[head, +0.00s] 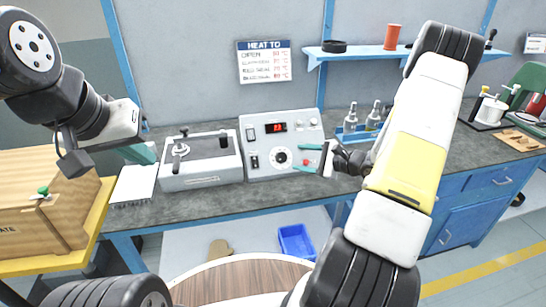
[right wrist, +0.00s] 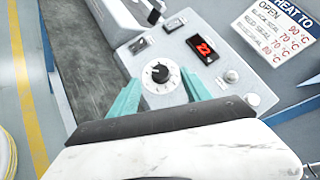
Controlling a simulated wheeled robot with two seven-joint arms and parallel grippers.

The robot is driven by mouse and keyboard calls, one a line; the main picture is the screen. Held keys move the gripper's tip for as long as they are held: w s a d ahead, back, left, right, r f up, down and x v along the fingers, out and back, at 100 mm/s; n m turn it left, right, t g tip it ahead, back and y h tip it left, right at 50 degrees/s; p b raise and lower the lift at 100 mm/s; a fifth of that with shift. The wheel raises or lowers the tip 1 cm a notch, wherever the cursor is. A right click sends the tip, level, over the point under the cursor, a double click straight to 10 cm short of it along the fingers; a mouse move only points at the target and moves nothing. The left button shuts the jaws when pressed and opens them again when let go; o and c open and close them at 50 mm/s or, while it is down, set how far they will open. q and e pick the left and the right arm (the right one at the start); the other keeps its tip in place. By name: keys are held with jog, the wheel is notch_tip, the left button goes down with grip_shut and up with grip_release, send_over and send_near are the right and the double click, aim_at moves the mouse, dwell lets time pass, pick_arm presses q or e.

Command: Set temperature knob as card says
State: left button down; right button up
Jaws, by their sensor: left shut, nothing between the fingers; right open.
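My left gripper (head: 142,152) is shut and empty, left of the panel.
A grey box with a lidded top (head: 201,161) stands left of the panel, beside a white notepad (head: 134,184). Bottles (head: 373,115) stand behind my right arm. A wooden crate (head: 35,215) is at far left. A blue shelf (head: 360,53) hangs above.

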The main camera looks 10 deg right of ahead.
aim_at(283, 157)
jog(key=shift+m+t, duration=0.4)
jog(key=x, duration=0.2)
jog(key=f+x, duration=0.1)
jog(key=x, duration=0.4)
jog(key=shift+w+d+f, duration=0.2)
jog(key=shift+d+f, duration=0.05)
jog(key=shift+f, duration=0.15)
grip_shut()
